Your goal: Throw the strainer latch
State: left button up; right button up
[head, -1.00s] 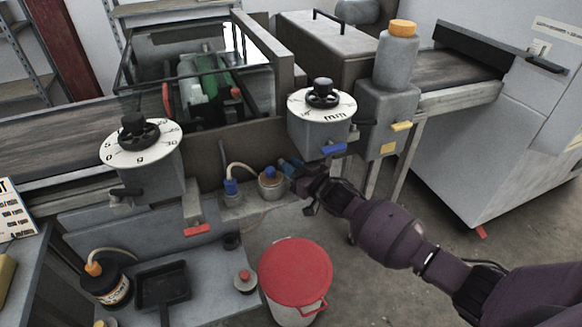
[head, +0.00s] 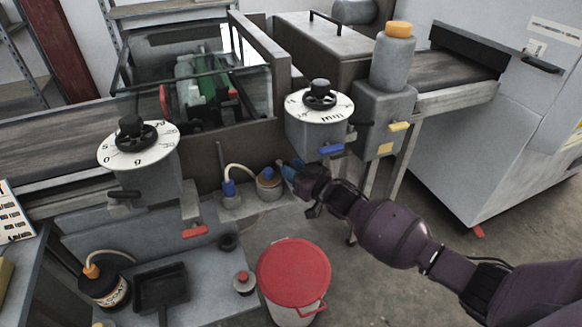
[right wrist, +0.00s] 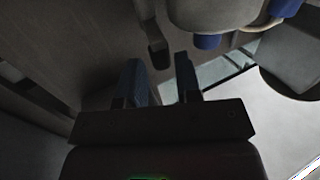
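A thin dark lever (right wrist: 153,38), possibly the latch, hangs ahead of the gap between the fingers, beside a rounded grey body (right wrist: 200,12). Contact cannot be made out. My left gripper is not in view.
Left of the pot is a blue hose fitting (head: 229,188) with a pale hose. A dial post with a blue tab (head: 331,149) stands above my right gripper. A red-lidded bucket (head: 293,272) stands in front. Open floor lies at right.

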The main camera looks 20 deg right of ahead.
jog(key=p+v, duration=0.1)
jog(key=v, duration=0.8)
jog(key=shift+s, duration=0.35)
jog(key=shift+d+r, duration=0.1)
jog(key=shift+d, duration=0.05)
jog(key=s+f+m+g+h, duration=0.2)
jog(key=s+f+h, duration=0.2)
jog(key=s, duration=1)
jog(key=s+d+f+m+g+h, duration=0.1)
jog(key=s+f+m+g+h, duration=0.1)
jog(key=s+f, duration=0.7)
jog(key=s+g+h, duration=0.1)
jog(key=s, duration=0.3)
jog(key=shift+s+h, duration=0.4)
